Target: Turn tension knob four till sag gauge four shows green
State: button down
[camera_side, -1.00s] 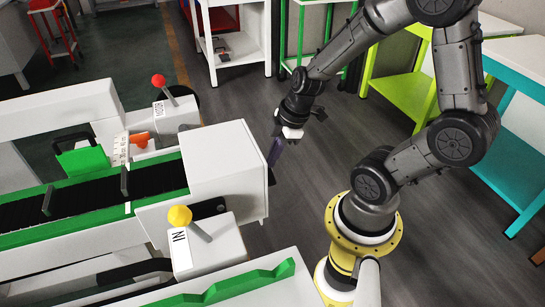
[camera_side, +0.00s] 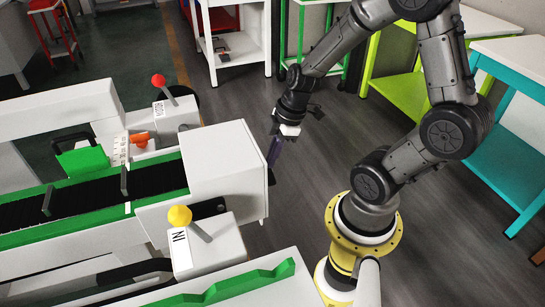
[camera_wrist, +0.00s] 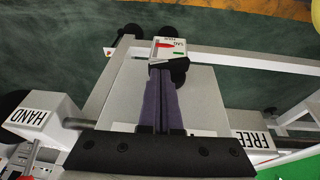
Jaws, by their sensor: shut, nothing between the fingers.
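In the wrist view, a small white gauge box (camera_wrist: 157,51) with upside-down lettering, which seems to read sag four, stands just past my fingertips. Its face carries a red mark and a green mark; the reading is too small to tell. A black round part (camera_wrist: 180,72), perhaps tension knob four, sits right below the gauge, partly hidden by my fingers. My gripper (camera_wrist: 161,74) has purple fingers pressed together, empty, with tips close to this black part; contact cannot be told. In the side view my gripper (camera_side: 273,153) is at the right end of the white machine housing (camera_side: 228,152), which hides the gauge.
In the side view, a yellow-knobbed lever (camera_side: 180,216) and a red-knobbed lever (camera_side: 158,80) stand up near the green-edged conveyor (camera_side: 100,198). Floor right of the housing is clear.

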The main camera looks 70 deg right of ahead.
jog(key=shift+w+d+g+y, duration=0.15)
jog(key=shift+g+y, duration=0.15)
jog(key=shift+y, duration=0.1)
notch_tip(320, 180, down, 6)
jog(key=w+d+m+g+y, duration=0.2)
jog(key=g+y, duration=0.5)
jog(key=y, duration=0.1)
jog(key=shift+w+d+g+y, duration=0.2)
jog(key=shift+g+y, duration=0.1)
dwell(0.5)
jog(key=shift+f, duration=0.15)
dwell(0.6)
